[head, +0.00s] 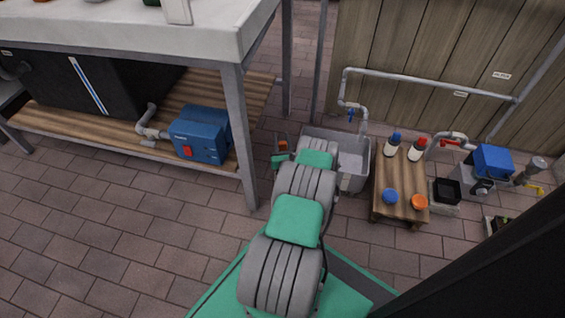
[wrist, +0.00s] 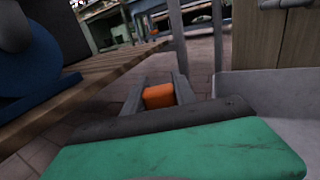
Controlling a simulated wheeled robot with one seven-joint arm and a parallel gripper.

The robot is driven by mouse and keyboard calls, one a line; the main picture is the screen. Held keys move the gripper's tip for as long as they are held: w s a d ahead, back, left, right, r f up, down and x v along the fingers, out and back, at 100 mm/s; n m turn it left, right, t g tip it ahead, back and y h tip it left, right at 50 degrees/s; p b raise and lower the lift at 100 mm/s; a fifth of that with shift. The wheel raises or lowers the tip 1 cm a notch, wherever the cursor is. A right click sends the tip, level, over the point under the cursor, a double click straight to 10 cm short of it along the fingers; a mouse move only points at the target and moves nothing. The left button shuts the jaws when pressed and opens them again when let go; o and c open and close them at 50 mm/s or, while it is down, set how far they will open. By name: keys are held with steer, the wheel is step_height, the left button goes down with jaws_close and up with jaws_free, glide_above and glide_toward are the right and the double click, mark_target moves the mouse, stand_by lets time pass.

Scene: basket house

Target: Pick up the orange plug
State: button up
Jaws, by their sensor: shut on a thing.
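My gripper (wrist: 158,86) is shut on the orange plug (wrist: 159,97), a small orange block between its two grey fingers in the wrist view. In the head view my gripper (head: 282,142) is at the far end of my arm, just left of the grey basin, and a bit of the plug (head: 283,145) shows between the fingers. The plug appears held clear of the paving. Its lower part is hidden by the gripper body in the wrist view.
The grey basin (head: 354,146) is right of my gripper. The wooden shelf (head: 255,105) with a blue pump (head: 201,133) is to the left. A table leg (head: 240,140) stands close to my arm. A low wooden table (head: 388,177) with bottles and caps is at the right.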

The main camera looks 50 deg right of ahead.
jaws_close()
stand_by(0.5)
